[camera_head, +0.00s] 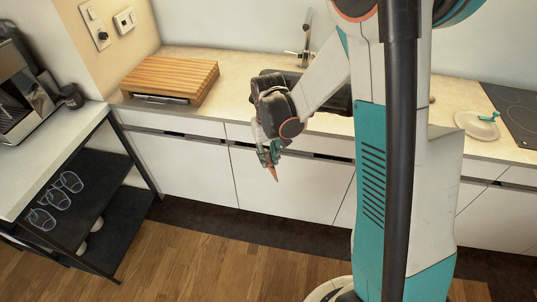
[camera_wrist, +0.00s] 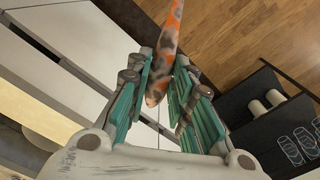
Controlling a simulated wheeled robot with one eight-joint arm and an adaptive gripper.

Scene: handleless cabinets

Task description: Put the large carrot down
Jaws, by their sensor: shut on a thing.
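The large carrot (camera_wrist: 169,45) is orange with dark grey patches. In the wrist view it lies between the teal fingers of my gripper (camera_wrist: 164,92), its blunt end near the palm and the rest reaching out past the fingertips. In the head view my gripper (camera_head: 268,153) points down in front of the white cabinet fronts, below counter height. The orange carrot tip (camera_head: 273,173) sticks out below the fingers, over open floor and touching nothing below.
The pale counter (camera_head: 222,105) holds a wooden board (camera_head: 170,78) at left and a plate (camera_head: 477,124) with a teal item at right. A sink with a tap (camera_head: 305,45) lies behind my gripper. A black shelf cart (camera_head: 95,190) with glasses stands at left.

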